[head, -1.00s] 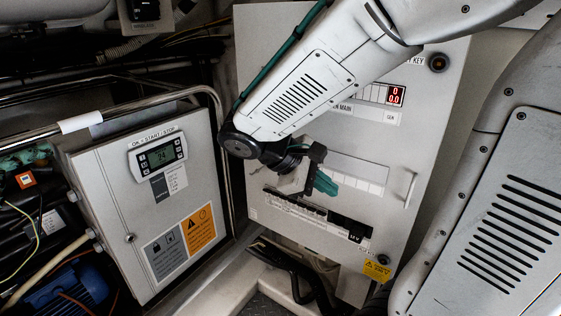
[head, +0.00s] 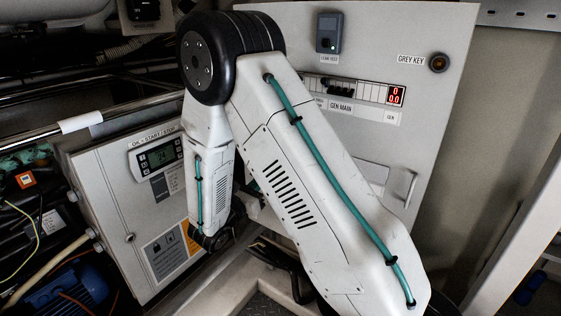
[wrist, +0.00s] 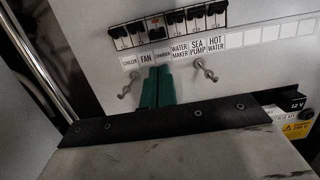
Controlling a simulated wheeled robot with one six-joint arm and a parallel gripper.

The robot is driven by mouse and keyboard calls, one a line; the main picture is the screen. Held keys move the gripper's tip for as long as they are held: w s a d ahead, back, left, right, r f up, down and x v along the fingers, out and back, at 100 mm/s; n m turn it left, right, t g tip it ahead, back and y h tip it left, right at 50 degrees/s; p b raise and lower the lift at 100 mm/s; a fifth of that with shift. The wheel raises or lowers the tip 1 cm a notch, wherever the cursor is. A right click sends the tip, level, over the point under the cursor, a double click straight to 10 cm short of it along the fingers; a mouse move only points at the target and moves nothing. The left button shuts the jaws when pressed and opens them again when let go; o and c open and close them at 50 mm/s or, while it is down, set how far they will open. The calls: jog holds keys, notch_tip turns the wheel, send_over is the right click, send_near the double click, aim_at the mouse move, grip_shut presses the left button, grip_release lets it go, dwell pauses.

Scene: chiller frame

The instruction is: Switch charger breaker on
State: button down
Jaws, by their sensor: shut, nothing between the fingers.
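The charger breaker (wrist: 156,28) is in the breaker row in the wrist view, above the CHARGER label (wrist: 162,54). It shows a reddish patch, unlike the dark and white breakers beside it. I cannot tell its lever position for certain. My gripper (wrist: 158,70) has two green fingers pressed together and empty. Their tips are just below the FAN and CHARGER labels in the picture, apart from the breaker. I cannot judge their distance from the panel. In the head view my arm hides the breaker row and the gripper.
Metal latch-like pieces stand out left (wrist: 124,80) and right (wrist: 206,68) of the fingers. Other breakers (wrist: 193,18) sit close beside the charger one. In the head view, the panel handle (head: 411,188), a key switch (head: 438,63) and a grey controller cabinet (head: 112,210) are nearby.

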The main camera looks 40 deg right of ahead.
jog(key=x, duration=1)
dwell(0.4)
